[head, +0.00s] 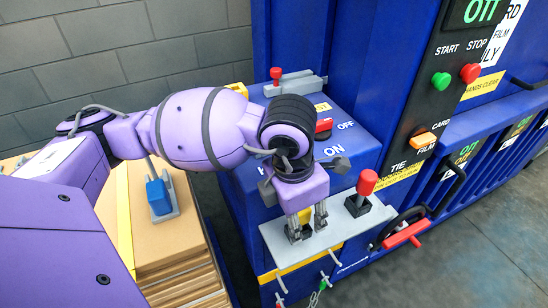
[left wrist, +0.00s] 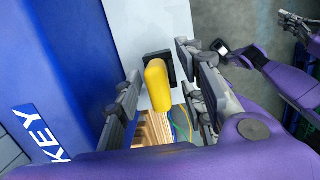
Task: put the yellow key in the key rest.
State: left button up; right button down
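The yellow key (left wrist: 157,85) shows in the left wrist view between the fingers of my left gripper (left wrist: 162,98), with a dark block (left wrist: 160,64) just behind it. The fingers stand apart on both sides of the key with visible gaps. In the head view my left gripper (head: 306,229) points down over the grey shelf (head: 330,236) on the machine's front, and the yellow key cannot be made out there. I cannot tell which part is the key rest. Purple arm parts with grey finger-like pieces (left wrist: 298,24) show at the upper right of the left wrist view, possibly my right gripper.
A red key (head: 367,182) stands upright in a black block (head: 356,205) close to the right of my left gripper. Another red-topped piece (head: 276,74) sits on the machine's top. A red-and-black handle (head: 405,235) juts out at right. Cardboard (head: 160,240) is stacked at left.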

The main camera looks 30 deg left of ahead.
pick_arm(q)
jog(key=shift+r, duration=0.1)
jog(key=shift+r, duration=0.2)
jog(key=r, duration=0.3)
jog(key=s+r, duration=0.1)
jog(key=r, duration=0.3)
jog(key=a+r, duration=0.1)
jog(key=r, duration=0.3)
jog(key=shift+s+r, duration=0.2)
jog(key=shift+r, duration=0.05)
jog(key=shift+f, duration=0.1)
